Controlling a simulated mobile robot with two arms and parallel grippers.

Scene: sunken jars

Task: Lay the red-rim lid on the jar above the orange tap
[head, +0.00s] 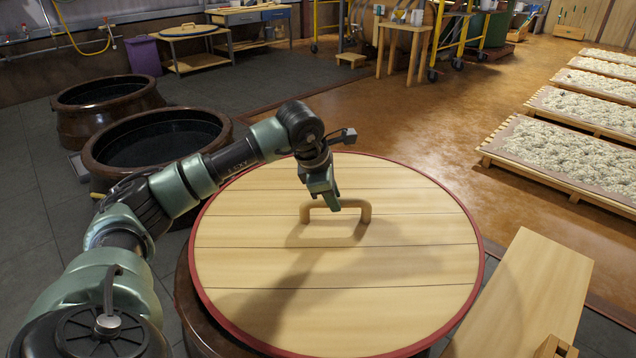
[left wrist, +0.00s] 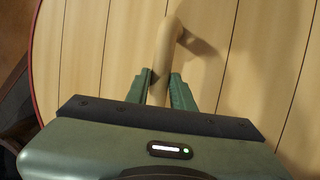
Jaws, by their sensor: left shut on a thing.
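The red-rim lid (head: 420,275) is a large round board of pale planks with a wooden loop handle (head: 365,212). It lies level over a dark brown round body (head: 187,310), mostly hidden beneath it; I cannot tell whether they touch. My left gripper (head: 336,205) is shut on the handle; in the left wrist view the fingers (left wrist: 160,88) clasp the handle (left wrist: 165,50) from both sides. Two open brown jars stand at the left, a nearer one (head: 100,165) and a farther one (head: 75,125). A small reddish-orange tap (head: 113,40) shows on the back wall pipe.
A pale wooden bench (head: 530,290) stands close to the lid's right. Low pallets of pale grain (head: 570,150) line the right side. A purple bin (head: 144,55) and a low table with another lid (head: 187,30) stand at the back. The brown floor between is clear.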

